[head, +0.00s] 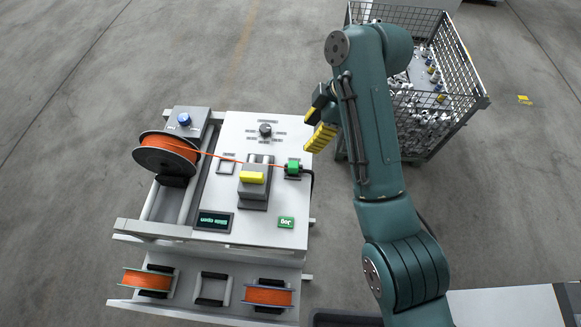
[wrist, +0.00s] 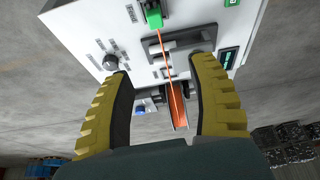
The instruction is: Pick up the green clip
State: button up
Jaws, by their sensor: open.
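The green clip (head: 292,168) sits at the right side of the white machine panel (head: 235,215), at the end of an orange strand. It also shows at the top of the wrist view (wrist: 153,14). My gripper (head: 320,135), with ribbed yellow fingers, is above the panel's upper right edge in the head view. In the wrist view my gripper (wrist: 165,72) is open and nothing is between its fingers except the view of the panel below. The clip lies beyond the fingertips, apart from them.
An orange spool (head: 167,153) stands left, its strand crossing the panel. A yellow-topped block (head: 252,177), a dark knob (head: 265,130) and a green Jog button (head: 286,222) are on the panel. A wire bin (head: 455,115) of parts stands right. Two spools lie on the lower shelf (head: 190,306).

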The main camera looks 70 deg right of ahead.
jog(key=s+d, duration=0.1)
send_over(295, 164)
jog(key=s, duration=0.1)
jog(key=f, duration=1)
jog(key=shift+s+d, duration=0.1)
jog(key=shift+d, duration=0.3)
jog(key=shift+m, duration=0.3)
jog(key=shift+s+x, duration=0.15)
jog(key=shift+x, duration=1.35)
jog(key=shift+s+x, duration=0.2)
jog(key=shift+x, duration=1.3)
jog(key=shift+a+f, duration=0.15)
jog(key=shift+a, duration=0.05)
grip_shut()
